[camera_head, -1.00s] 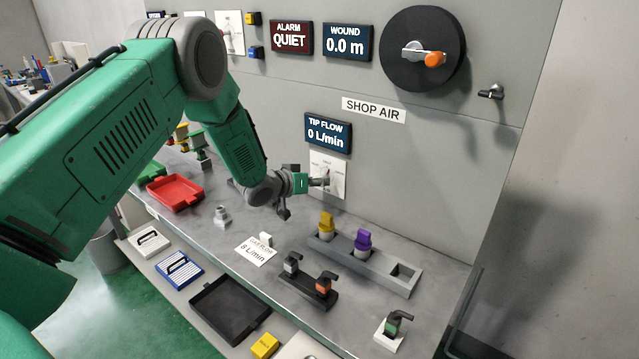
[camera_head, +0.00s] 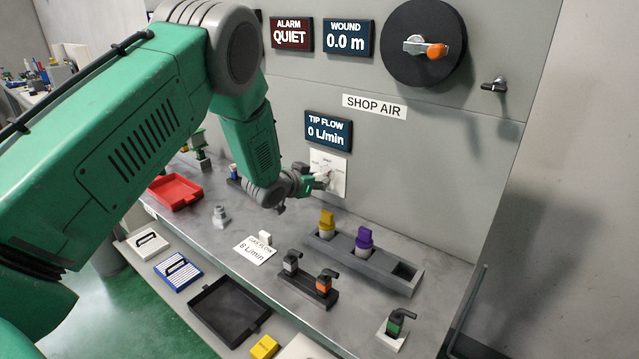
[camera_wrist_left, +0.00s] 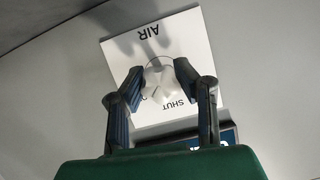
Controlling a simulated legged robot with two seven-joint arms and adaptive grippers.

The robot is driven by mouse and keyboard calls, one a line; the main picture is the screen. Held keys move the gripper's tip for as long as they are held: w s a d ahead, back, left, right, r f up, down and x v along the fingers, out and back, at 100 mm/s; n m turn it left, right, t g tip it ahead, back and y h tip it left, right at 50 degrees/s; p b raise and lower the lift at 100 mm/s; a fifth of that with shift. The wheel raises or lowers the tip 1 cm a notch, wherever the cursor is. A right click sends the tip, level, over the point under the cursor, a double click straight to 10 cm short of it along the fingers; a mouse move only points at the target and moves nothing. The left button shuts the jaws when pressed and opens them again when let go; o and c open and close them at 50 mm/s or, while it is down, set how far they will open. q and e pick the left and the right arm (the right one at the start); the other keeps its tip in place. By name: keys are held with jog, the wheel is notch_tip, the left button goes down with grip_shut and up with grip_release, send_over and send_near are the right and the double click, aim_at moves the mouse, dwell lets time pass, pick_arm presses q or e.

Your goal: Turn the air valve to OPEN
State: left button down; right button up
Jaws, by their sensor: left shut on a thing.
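The air valve is a small pale knob (camera_wrist_left: 161,82) on a white plate (camera_head: 338,178) on the grey wall panel, below the TIP FLOW display. In the left wrist view the plate (camera_wrist_left: 180,45) reads AIR and SHUT upside down; other lettering is partly hidden by a finger. My left gripper (camera_wrist_left: 159,76) has its two fingers on either side of the knob and is shut on it. In the head view my left gripper (camera_head: 318,180) reaches the plate from the left. Which mark the knob points to is hard to tell. My right gripper is not in view.
The TIP FLOW display (camera_head: 328,131) reads 0 L/min just above the plate. Below on the bench stand a grey holder (camera_head: 385,277) with yellow and purple pieces, and a black rack (camera_head: 290,285). A red tray (camera_head: 175,192) lies at left. A black round dial (camera_head: 395,70) is higher up.

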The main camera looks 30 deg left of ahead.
pick_arm(q)
jog(key=shift+s+f+m+y+b, duration=0.2)
jog(key=shift+f+m+y+b, duration=0.2)
jog(key=shift+m+b, duration=0.15)
dwell(1.6)
jog(key=c, duration=1.4)
grip_release()
jog(key=shift+o, duration=1.2)
jog(key=shift+r, duration=0.1)
jog(key=shift+a+r, duration=0.1)
jog(key=shift+r, duration=0.05)
